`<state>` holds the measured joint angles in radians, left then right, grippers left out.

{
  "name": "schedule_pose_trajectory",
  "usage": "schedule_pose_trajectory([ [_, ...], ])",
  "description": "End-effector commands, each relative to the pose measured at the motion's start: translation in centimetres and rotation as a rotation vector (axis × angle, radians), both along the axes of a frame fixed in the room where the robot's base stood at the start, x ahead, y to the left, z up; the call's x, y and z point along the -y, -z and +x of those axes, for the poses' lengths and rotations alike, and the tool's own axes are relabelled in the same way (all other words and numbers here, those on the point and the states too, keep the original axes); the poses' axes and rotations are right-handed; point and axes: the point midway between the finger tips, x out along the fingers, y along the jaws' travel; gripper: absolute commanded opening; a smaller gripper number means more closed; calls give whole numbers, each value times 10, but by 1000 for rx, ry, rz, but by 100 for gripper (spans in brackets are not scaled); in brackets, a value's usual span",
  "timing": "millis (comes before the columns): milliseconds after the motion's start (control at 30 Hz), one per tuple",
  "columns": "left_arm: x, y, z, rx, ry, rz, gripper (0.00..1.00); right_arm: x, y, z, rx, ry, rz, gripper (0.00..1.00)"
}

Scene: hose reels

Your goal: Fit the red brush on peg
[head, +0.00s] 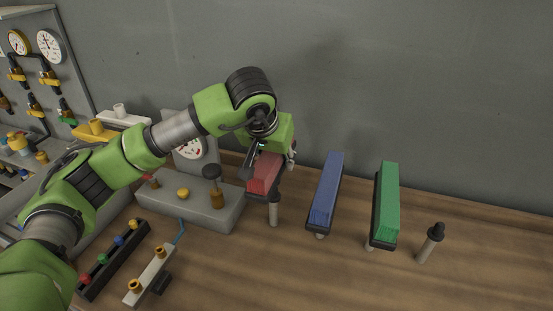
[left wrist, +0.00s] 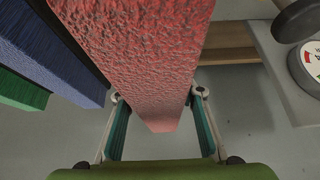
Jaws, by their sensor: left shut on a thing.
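The red brush (head: 264,173) is a red block on a dark backing. My left gripper (head: 268,156) is shut on it from behind and above. In the left wrist view the red brush (left wrist: 140,55) runs between the two fingers (left wrist: 158,125). A pale peg (head: 273,214) with a dark top stands at the brush's near end; I cannot tell whether the brush touches it or is seated on it. Another dark-topped peg (head: 430,243) stands bare at the right. My right gripper is not in view.
A blue brush (head: 326,190) and a green brush (head: 386,203) stand on pegs to the right. A grey box (head: 200,204) with knobs and a gauge (head: 190,148) is close on the left. A grey wall (head: 400,90) rises behind. The front right of the wooden bench is clear.

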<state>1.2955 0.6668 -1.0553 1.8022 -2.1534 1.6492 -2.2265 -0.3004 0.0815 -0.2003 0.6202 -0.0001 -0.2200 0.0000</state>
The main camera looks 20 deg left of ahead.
Motion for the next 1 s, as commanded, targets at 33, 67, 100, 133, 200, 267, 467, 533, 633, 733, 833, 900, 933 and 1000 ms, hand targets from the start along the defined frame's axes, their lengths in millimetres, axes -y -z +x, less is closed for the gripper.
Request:
schedule_pose_trajectory([
  [33, 0, 0, 0, 2, 0, 0, 6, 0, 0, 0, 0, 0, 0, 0],
  [67, 0, 0, 0, 2, 0, 0, 6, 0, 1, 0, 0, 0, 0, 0],
  [100, 0, 1, 0, 2, 0, 0, 6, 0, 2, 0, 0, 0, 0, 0],
  [133, 0, 2, 0, 2, 0, 0, 6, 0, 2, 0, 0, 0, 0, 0],
  [200, 0, 4, 0, 2, 0, 0, 6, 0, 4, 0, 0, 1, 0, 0],
  [267, 0, 5, 0, 2, 0, 0, 6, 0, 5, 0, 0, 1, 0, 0],
  [467, 0, 10, 0, 2, 1, -1, 6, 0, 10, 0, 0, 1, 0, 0],
  [533, 0, 12, 0, 2, 1, -1, 6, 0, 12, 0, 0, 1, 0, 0],
  [633, 0, 14, 0, 2, 1, -1, 6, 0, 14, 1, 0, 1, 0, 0],
  [733, 0, 17, 0, 2, 1, -1, 6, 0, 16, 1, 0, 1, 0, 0],
  [833, 0, 19, 0, 2, 1, -1, 6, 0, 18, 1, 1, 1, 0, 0],
  [900, 0, 21, 0, 2, 1, -1, 6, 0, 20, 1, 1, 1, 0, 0],
  [933, 0, 22, 0, 2, 1, -1, 6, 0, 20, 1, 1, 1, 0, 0],
  [1000, 0, 24, 0, 2, 1, -1, 6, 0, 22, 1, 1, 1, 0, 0],
])
